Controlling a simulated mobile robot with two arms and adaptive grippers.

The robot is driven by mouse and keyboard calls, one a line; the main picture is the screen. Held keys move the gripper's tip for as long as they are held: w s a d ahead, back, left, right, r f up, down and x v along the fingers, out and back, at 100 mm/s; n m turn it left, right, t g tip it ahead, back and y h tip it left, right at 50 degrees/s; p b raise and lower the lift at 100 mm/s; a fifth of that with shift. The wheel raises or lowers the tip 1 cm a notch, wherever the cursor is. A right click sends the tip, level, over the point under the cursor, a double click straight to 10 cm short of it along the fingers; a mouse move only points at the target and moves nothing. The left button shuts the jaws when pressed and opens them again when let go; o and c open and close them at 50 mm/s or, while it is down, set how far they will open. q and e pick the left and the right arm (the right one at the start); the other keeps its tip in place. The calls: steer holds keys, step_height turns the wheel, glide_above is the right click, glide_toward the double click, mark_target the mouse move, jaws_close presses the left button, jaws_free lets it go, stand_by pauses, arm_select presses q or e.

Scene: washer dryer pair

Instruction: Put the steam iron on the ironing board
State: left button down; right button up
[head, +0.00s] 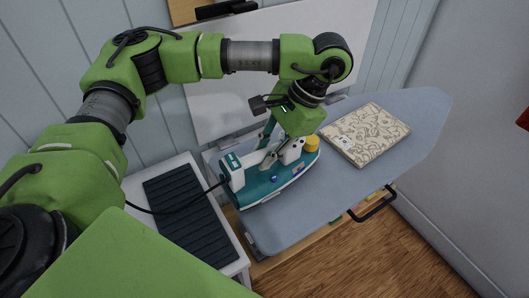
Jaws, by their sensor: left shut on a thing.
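The steam iron (268,181) is teal and white with a dark cord running off to the left. My left gripper (273,155) comes down from above and is shut on the iron's upper part; the fingers are partly hidden against it. The iron is over the near left end of the blue-grey ironing board (310,215). I cannot tell whether its sole touches the board or hangs just above it. The right gripper is not in view.
A patterned book-like item (366,135) lies on the board's middle. A white stand with a dark ribbed mat (187,215) is left of the board. A drawer with a dark handle (373,205) sits below the board. The board's pointed far right end is bare.

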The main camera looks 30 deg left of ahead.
arm_select(q)
steer(key=shift+f+b, duration=0.7)
stand_by(1.1)
steer(key=c, duration=1.8)
jaws_free()
steer(key=shift+f, duration=0.1)
steer(key=v, duration=1.2)
